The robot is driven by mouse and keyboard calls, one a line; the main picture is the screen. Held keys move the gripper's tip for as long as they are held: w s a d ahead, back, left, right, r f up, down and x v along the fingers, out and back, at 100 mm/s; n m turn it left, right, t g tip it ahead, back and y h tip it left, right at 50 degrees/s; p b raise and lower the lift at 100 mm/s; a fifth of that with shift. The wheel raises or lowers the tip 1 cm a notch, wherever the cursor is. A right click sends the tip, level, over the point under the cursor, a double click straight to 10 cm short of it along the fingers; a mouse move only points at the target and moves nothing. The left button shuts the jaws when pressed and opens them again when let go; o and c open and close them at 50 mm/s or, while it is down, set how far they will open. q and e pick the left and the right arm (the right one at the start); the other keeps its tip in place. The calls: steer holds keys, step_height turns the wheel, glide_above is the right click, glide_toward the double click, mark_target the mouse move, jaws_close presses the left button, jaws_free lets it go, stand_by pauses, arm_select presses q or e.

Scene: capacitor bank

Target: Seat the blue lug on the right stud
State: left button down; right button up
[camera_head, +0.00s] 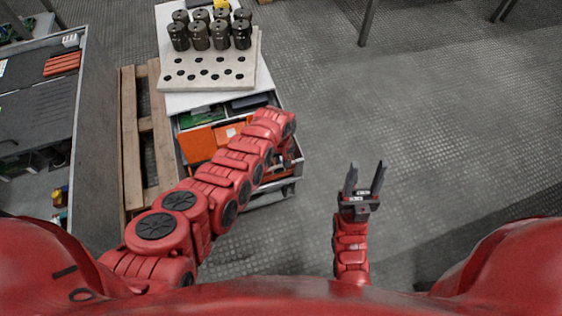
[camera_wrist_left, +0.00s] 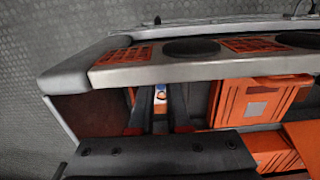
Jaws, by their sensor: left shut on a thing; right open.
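My left gripper (camera_wrist_left: 161,96) shows in the left wrist view, its two dark fingers close together inside an open drawer (camera_wrist_left: 92,121). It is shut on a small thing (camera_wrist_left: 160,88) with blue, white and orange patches. This may be the blue lug, but it is too small to tell. In the head view my left arm hides most of this gripper. My right gripper (camera_head: 363,180) is open and empty above the floor, fingers pointing away from me. Several dark capacitor cylinders (camera_head: 199,36) stand on a pale plate with holes (camera_head: 215,75). I cannot make out the right stud.
The plate lies on a white-topped cabinet (camera_head: 180,103) with orange bins (camera_head: 197,144) in its open drawer. A bin also shows in the left wrist view (camera_wrist_left: 252,98). A wooden pallet (camera_head: 130,130) and a grey workbench (camera_head: 68,125) stand left. Floor on the right is clear.

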arm_select(q)
steer(key=shift+f+b, duration=0.55)
steer(key=shift+f, duration=0.1)
stand_by(0.5)
steer(key=c, duration=0.8)
jaws_free()
steer(key=shift+r, duration=0.1)
steer(key=shift+r, duration=0.2)
step_height(320, 180, up, 5)
steer(key=p, duration=0.2)
steer(key=shift+p, duration=0.35)
step_height(320, 180, up, 12)
steer(key=p, duration=0.1)
steer(key=shift+p, duration=0.4)
